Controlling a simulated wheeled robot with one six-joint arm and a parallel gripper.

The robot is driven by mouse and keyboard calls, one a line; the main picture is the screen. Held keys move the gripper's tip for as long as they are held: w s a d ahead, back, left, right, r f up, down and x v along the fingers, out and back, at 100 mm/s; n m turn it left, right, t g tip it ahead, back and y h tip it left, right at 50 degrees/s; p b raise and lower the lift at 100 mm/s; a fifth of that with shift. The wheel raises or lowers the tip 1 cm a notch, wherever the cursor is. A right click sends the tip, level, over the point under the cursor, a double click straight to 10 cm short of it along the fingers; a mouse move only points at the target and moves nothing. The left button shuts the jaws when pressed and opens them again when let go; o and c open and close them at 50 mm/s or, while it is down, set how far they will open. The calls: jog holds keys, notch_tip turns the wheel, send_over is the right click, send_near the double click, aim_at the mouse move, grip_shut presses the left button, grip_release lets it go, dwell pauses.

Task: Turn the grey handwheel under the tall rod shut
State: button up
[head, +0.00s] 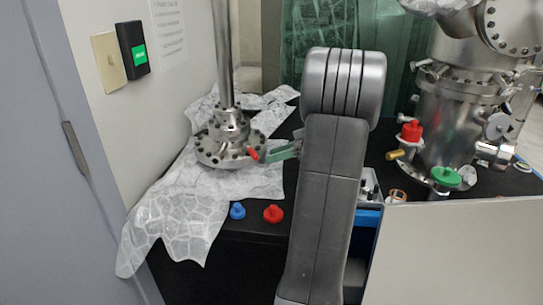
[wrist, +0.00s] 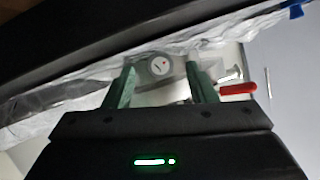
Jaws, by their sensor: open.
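The tall rod (head: 223,50) stands upright on a bolted steel flange (head: 225,148) at the left of the bench. My gripper (head: 283,151) reaches in from the right, its green fingers close to the flange and a red lever (head: 254,154). In the wrist view my gripper (wrist: 160,68) is open. The red lever (wrist: 238,89) lies just outside the right finger. In the head view the handwheel cannot be made out.
Crumpled white sheet (head: 190,205) lies around and under the flange. A blue knob (head: 237,211) and a red knob (head: 273,214) sit on the dark bench front. A steel chamber (head: 455,110) with red and green knobs stands at right. A wall with a switch is at left.

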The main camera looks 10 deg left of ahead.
jog(key=p+v, duration=0.1)
jog(key=v, duration=1)
jog(key=shift+d, duration=0.3)
jog(key=shift+w+r, duration=0.1)
jog(key=shift+r, duration=0.05)
